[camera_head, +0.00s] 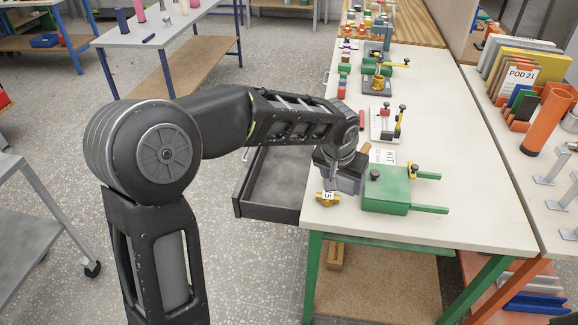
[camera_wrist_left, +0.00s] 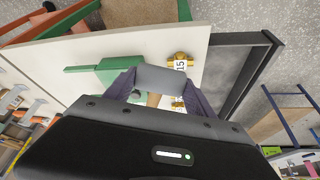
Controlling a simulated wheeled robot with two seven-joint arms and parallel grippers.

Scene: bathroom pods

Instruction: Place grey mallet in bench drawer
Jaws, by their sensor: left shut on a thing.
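The grey mallet is mostly hidden in the head view. In the left wrist view its grey head (camera_wrist_left: 168,80) sits between my left gripper's fingers, with a bit of tan handle (camera_wrist_left: 153,100) behind it. My left gripper (camera_head: 338,178) is shut on the mallet above the bench's near left corner, beside the green block. It also shows in the left wrist view (camera_wrist_left: 160,88). The bench drawer (camera_head: 268,210) is pulled out on the bench's left side, left of the gripper. Its visible inside looks empty. My right gripper is not in view.
A yellow piece tagged 15 (camera_head: 327,198) is at the bench edge close to the gripper. A green block with prongs (camera_head: 386,190) stands to its right. Further tools line the bench top (camera_head: 450,150). The right part of the bench top is clear.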

